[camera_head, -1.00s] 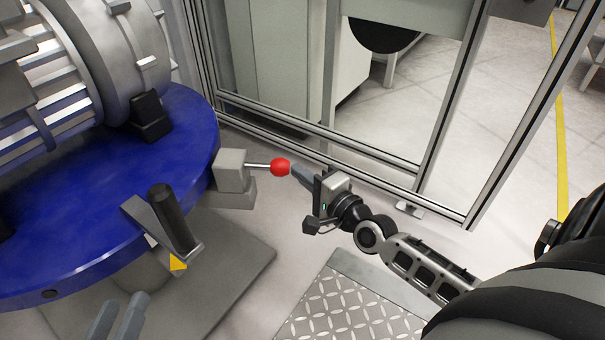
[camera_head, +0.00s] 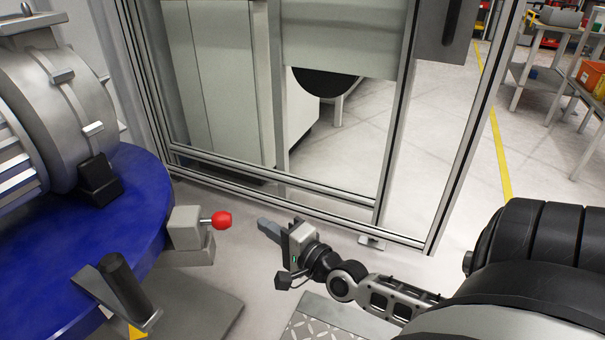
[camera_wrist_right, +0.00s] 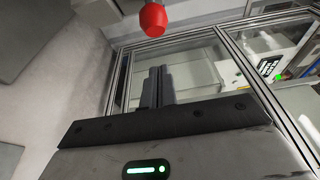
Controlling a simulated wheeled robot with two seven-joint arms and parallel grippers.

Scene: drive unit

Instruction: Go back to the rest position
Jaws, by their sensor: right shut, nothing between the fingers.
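My right gripper (camera_head: 268,228) is shut and empty, its fingers pointing left in the head view. It is a short gap to the right of a red ball knob (camera_head: 221,220) on a short metal rod. The rod comes out of a grey block (camera_head: 187,228) at the edge of the blue round table. In the right wrist view the shut fingers (camera_wrist_right: 157,86) stand together, with the red knob (camera_wrist_right: 153,19) beyond them near the top, apart from them. My left gripper is not visible in the head view now.
The blue round table (camera_head: 150,215) carries a grey ribbed motor housing (camera_head: 70,110) on the left. A black handle (camera_head: 125,285) stands at its front. An aluminium-framed glazed enclosure (camera_head: 330,205) runs behind my right arm. A tread plate (camera_head: 325,322) lies below. Shelves with bins are far right.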

